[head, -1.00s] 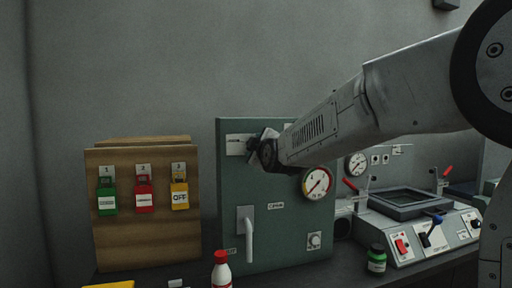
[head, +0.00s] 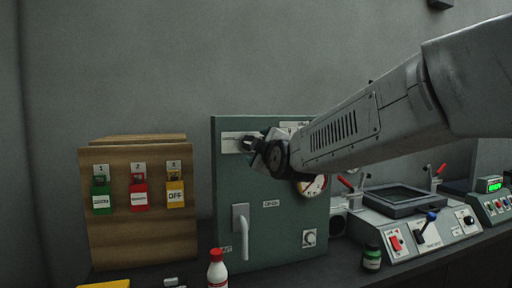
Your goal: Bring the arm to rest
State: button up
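My arm reaches in from the right edge of the head view, in front of the upper part of a green cabinet (head: 228,180). My gripper (head: 248,144) is at the arm's far end, beside a white label plate near the cabinet's top. It is small and dark here, so I cannot tell whether its fingers are open or whether it touches the cabinet. The arm's wrist partly hides a round gauge (head: 315,187) on the cabinet front.
A wooden board (head: 140,235) with green, red and yellow lockout tags stands at left. The cabinet has a pale handle (head: 241,225) and a knob (head: 309,238). A red-capped white bottle (head: 217,270), a green jar (head: 372,258) and a control console (head: 410,235) stand on the dark bench.

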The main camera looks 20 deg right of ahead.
dwell(0.4)
jog(key=s+a+f+m+g+y, duration=0.1)
jog(key=s+f+m+g, duration=0.3)
jog(key=f, duration=0.3)
jog(key=s+f+m+g, duration=0.1)
jog(key=s+f+g, duration=0.3)
jog(key=s+f, duration=0.3)
jog(key=s+d+f+m+g, duration=0.1)
jog(key=s+f+m+g, duration=0.1)
jog(key=s, duration=0.7)
jog(key=s+d+f+m+g, duration=0.1)
jog(key=s+f+m+g, duration=0.1)
jog(key=s, duration=0.8)
jog(key=s+d+f+m+g+h, duration=0.1)
jog(key=s+d+f+m+g, duration=0.1)
jog(key=s, duration=0.8)
notch_tip(320, 180, down, 2)
jog(key=m+g, duration=0.1)
jog(key=g, duration=0.1)
jog(key=shift+s+f+g, duration=0.2)
jog(key=shift+f+g, duration=0.05)
jog(key=shift+g, duration=0.15)
